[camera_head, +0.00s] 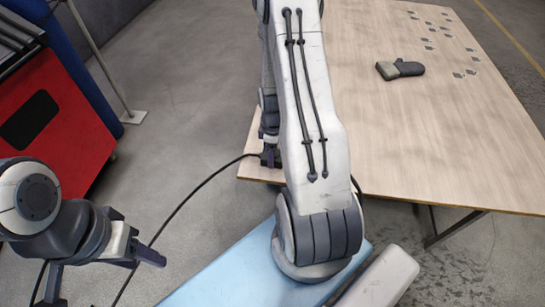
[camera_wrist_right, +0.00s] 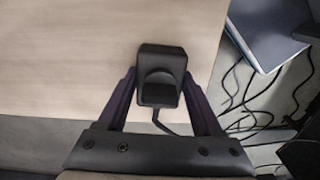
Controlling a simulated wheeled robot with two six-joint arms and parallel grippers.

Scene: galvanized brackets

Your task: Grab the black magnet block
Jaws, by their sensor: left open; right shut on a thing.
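The black magnet block (camera_wrist_right: 161,62) is a small dark block with a rounded recess and a thin cable at its lower end, seen in the right wrist view. My right gripper (camera_wrist_right: 158,84) has its two fingers closed on the block's sides, over the wooden table top close to its edge. In the head view my right gripper (camera_head: 269,158) is at the table's near left corner, and the block is hard to make out there behind my arm. My left gripper (camera_head: 103,268) is open and empty at the lower left, over the floor and away from the table.
The wooden table (camera_head: 420,140) bears a dark and tan glove-like item (camera_head: 400,69) and several small grey brackets (camera_head: 458,75) at its far right. A red cabinet (camera_head: 60,115) stands at the left. Black cables (camera_wrist_right: 240,105) lie on the floor beside the table.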

